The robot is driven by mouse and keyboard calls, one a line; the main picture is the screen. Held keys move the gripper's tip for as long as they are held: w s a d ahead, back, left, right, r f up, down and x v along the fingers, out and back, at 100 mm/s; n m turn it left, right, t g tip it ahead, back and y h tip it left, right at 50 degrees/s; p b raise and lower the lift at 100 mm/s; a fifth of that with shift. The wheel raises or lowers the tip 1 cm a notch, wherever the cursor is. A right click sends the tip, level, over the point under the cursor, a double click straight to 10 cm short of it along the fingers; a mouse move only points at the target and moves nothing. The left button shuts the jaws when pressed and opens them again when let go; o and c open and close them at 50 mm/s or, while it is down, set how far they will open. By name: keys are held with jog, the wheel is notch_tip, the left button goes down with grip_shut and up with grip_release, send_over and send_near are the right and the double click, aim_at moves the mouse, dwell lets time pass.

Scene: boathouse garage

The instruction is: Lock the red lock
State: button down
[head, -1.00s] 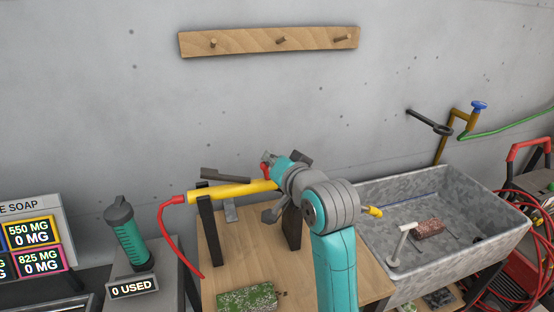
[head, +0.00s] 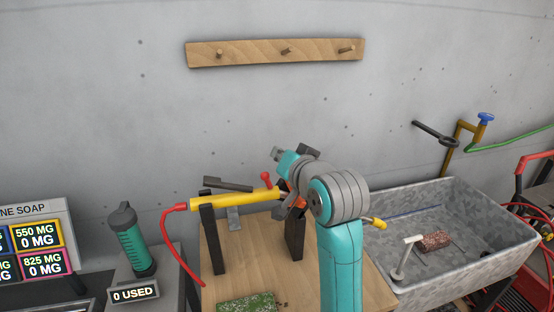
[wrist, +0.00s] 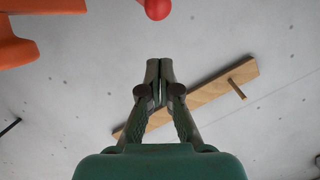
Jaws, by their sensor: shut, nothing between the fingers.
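A yellow spray wand (head: 230,200) with a red hose lies across two black supports on the wooden bench (head: 260,262). A small red knob on a stem, probably the red lock (head: 266,177), stands up near the wand's right part. In the wrist view its round red end (wrist: 157,9) is at the top edge, beyond my fingertips and apart from them. My gripper (head: 277,151) is just above and right of the knob, pointing up toward the wall. Its fingers (wrist: 160,66) are shut and empty. My arm hides part of the wand's right side.
An orange part (wrist: 20,45) is at the upper left of the wrist view. A wooden peg rail (head: 250,54) is on the wall. A dark lever (head: 228,184) is above the wand. A stone sink (head: 480,220) is to the right, a teal bottle (head: 130,240) to the left.

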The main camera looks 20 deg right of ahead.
jog(key=v, duration=0.8)
jog(key=shift+f, duration=0.1)
jog(key=s+f+h, duration=0.1)
jog(key=s+f, duration=0.4)
jog(key=f, duration=0.4)
jog(key=s+d+f+n, duration=0.1)
jog(key=s+f, duration=0.4)
jog(key=f, duration=0.5)
jog(key=s+f+h, duration=0.1)
jog(key=s+f, duration=0.4)
jog(key=f, duration=0.4)
jog(key=s+f+n, duration=0.2)
jog(key=s, duration=1.3)
jog(key=s+f+n, duration=0.2)
jog(key=s+f, duration=0.1)
jog(key=s, duration=1.1)
jog(key=shift+s+d+g, duration=0.3)
jog(key=shift+s+d, duration=0.1)
jog(key=shift+d, duration=0.1)
